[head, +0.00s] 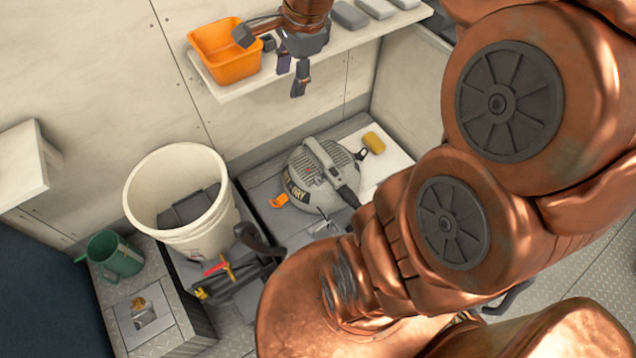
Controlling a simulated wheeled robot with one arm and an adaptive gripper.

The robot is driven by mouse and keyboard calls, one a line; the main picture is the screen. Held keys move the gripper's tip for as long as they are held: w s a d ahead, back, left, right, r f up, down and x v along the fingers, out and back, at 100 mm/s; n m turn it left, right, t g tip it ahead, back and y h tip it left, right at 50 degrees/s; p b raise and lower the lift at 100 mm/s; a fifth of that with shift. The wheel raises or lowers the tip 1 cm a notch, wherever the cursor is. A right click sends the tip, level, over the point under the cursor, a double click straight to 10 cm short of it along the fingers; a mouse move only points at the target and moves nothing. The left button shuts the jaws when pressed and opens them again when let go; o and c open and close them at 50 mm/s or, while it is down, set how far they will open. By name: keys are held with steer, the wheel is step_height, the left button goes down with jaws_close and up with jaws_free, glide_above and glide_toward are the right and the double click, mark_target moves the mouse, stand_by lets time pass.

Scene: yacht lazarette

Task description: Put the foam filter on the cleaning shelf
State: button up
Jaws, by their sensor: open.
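A small yellow cylinder (374,142), possibly the foam filter, lies on a white surface beside the grey vacuum head. I cannot tell for sure that it is the filter. A white wall shelf (345,42), likely the cleaning shelf, runs along the back wall at the top. My gripper (292,77) is open and appears empty, in front of the shelf and right of the orange bin. It is well above and left of the yellow cylinder in the picture. My arm covers much of the right side.
An orange bin (226,64) and several grey blocks (349,14) stand on the shelf. Below are the grey vacuum head (320,172), a white bucket (203,232) with something dark inside, and a green jug (115,255). Shelf room shows between bin and blocks, partly behind my gripper.

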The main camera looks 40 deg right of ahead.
steer(key=s+a+f+n+g, duration=0.2)
steer(key=s+a+f+n, duration=0.1)
steer(key=s+n, duration=0.6)
steer(key=s+a+f+n+g+h, duration=0.1)
steer(key=s+a+f+n+g, duration=0.1)
steer(key=s+a+n, duration=0.4)
steer(key=s+f+n, duration=0.1)
steer(key=s+n, duration=0.3)
steer(key=s, duration=0.1)
steer(key=shift+f, duration=0.25)
